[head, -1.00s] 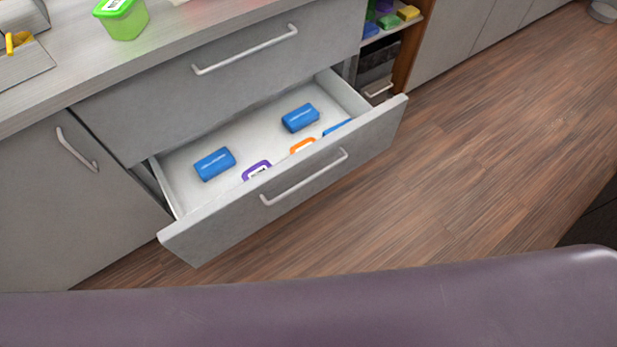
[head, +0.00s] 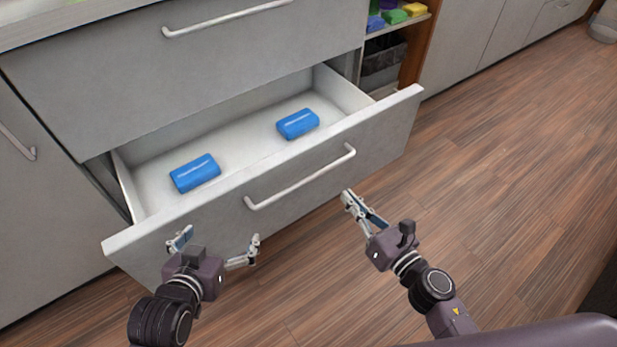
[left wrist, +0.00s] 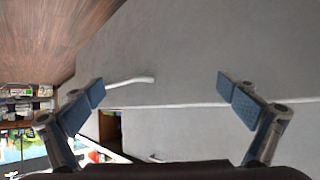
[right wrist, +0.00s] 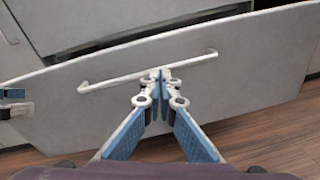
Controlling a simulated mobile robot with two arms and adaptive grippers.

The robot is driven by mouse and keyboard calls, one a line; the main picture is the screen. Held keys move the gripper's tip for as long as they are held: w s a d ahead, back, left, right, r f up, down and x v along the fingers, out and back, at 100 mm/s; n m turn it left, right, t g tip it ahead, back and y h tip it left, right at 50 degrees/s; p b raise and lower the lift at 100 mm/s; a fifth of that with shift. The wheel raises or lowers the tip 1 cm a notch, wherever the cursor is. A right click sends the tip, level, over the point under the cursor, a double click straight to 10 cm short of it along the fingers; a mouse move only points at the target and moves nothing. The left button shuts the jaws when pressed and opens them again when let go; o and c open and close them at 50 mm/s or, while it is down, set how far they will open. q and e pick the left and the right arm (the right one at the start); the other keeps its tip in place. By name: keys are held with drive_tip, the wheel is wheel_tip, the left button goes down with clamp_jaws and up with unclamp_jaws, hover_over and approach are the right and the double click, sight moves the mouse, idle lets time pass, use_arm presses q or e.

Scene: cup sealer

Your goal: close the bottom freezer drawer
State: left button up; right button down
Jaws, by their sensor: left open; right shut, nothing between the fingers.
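The bottom freezer drawer (head: 385,135) is pulled well out, with a grey front and a bar handle (head: 302,178). Two blue packs, one on the left (head: 195,173) and one on the right (head: 298,123), lie inside it. My left gripper (head: 217,244) is open and empty before the left part of the drawer front. Its spread fingers show in the left wrist view (left wrist: 162,88) against grey panels. My right gripper (head: 348,198) is shut and empty, just below the handle's right end. In the right wrist view its joined tips (right wrist: 161,74) overlap the handle; contact cannot be told.
A closed upper drawer (head: 200,70) with its own handle sits above the open one. An open shelf unit (head: 402,22) with coloured packs stands to the right. The wooden floor (head: 500,180) is clear on the right.

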drive_tip(key=a+r+n+y+b, duration=0.1)
drive_tip(key=a+r+n+b, duration=0.1)
drive_tip(key=n, duration=0.2)
drive_tip(key=p, duration=0.2)
approach(302, 153)
drive_tip(key=x, duration=0.6)
drive_tip(key=shift+w+a, duration=0.25)
drive_tip(key=shift+w, duration=0.2)
use_arm(q)
drive_tip(key=s+a+f+g, duration=0.2)
drive_tip(key=s, duration=0.4)
drive_tip(key=shift+f+g+y, duration=0.15)
drive_tip(key=shift+g+y, duration=0.25)
drive_tip(key=shift+a, duration=0.1)
